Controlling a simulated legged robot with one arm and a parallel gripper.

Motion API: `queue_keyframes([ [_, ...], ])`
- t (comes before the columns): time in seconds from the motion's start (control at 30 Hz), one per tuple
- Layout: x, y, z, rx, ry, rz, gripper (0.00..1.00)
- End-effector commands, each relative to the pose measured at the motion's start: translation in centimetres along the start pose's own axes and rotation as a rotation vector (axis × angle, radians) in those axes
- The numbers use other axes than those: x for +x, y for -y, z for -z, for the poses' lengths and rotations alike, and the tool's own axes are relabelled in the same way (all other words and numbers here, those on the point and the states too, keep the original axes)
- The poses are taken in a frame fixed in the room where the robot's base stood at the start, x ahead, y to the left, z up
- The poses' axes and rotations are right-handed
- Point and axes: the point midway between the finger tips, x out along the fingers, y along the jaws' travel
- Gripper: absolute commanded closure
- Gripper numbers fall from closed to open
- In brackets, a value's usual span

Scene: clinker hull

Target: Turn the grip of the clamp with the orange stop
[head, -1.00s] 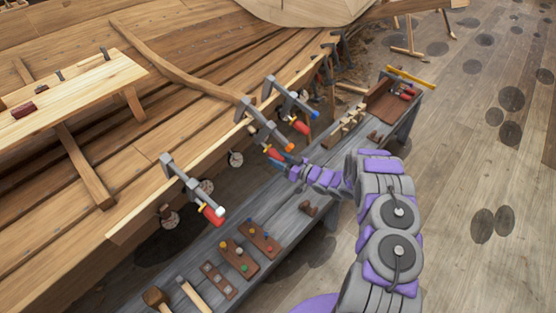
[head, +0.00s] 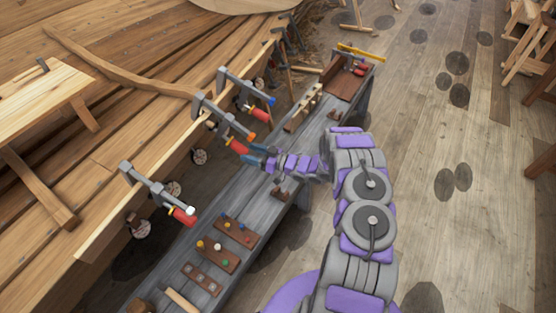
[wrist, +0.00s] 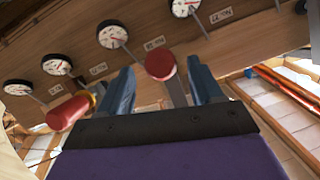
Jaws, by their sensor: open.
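The clamp with the orange stop (head: 252,136) hangs on the hull's plank edge in the head view, between the blue-stop clamp (head: 271,100) and the white-stop clamp (head: 189,209). Its red grip (head: 238,146) points down beneath the bar, right at my gripper (head: 255,158). In the wrist view, my gripper (wrist: 160,66) is open, with one blue finger on each side of a red grip's round end (wrist: 160,67). Contact with the fingers cannot be told. A second red grip (wrist: 70,110) with a yellow collar is outside the left finger.
A grey bench (head: 215,262) with pegged boards (head: 216,257) runs below the clamps. Several dials (wrist: 112,34) line a plank in the wrist view. The neighbouring clamps are close by. Open wooden floor (head: 420,220) lies to the right.

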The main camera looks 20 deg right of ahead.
Motion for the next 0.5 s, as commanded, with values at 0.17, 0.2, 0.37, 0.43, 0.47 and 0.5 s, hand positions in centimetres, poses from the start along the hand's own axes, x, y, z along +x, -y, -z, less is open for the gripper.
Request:
queue_keyframes([
  [0.17, -4.3, -0.2, 0.0, 0.003, 0.001, -0.007, 0.35],
  [0.2, -5.2, -0.2, 0.0, 0.004, 0.001, -0.007, 0.35],
  [0.37, -8.7, -0.2, -0.1, 0.003, 0.002, -0.007, 0.35],
  [0.43, -10.0, -0.2, -0.1, 0.003, 0.002, -0.007, 0.35],
  [0.47, -10.4, -0.2, -0.1, 0.003, 0.002, -0.007, 0.35],
  [0.5, -11.1, -0.2, -0.1, 0.002, 0.002, -0.007, 0.35],
])
